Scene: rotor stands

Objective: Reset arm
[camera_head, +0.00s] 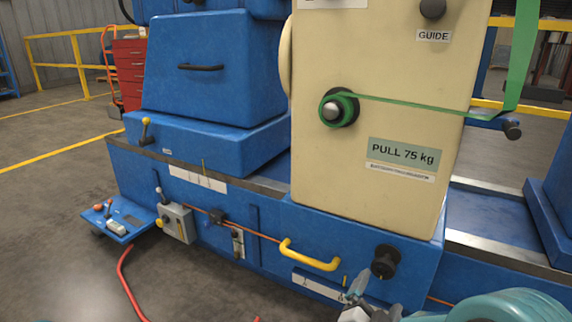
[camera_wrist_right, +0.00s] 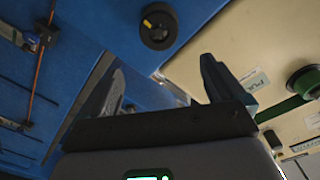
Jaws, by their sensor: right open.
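My right gripper (camera_head: 359,288) comes in at the lower right of the head view, in front of the blue machine base (camera_head: 265,225). In the right wrist view its two dark fingers (camera_wrist_right: 160,85) stand apart with nothing between them. A round black knob (camera_head: 385,262) on the blue base is just beyond the fingertips; it also shows in the wrist view (camera_wrist_right: 159,26), apart from the fingers. My left gripper is not in view.
A cream cabinet (camera_head: 390,110) with a green strap (camera_head: 430,104) rises above the base. A yellow handle (camera_head: 308,256), a grey switch box (camera_head: 176,223) and a small blue tray (camera_head: 120,219) stick out from the base. A red hose (camera_head: 127,285) lies on the open floor at left.

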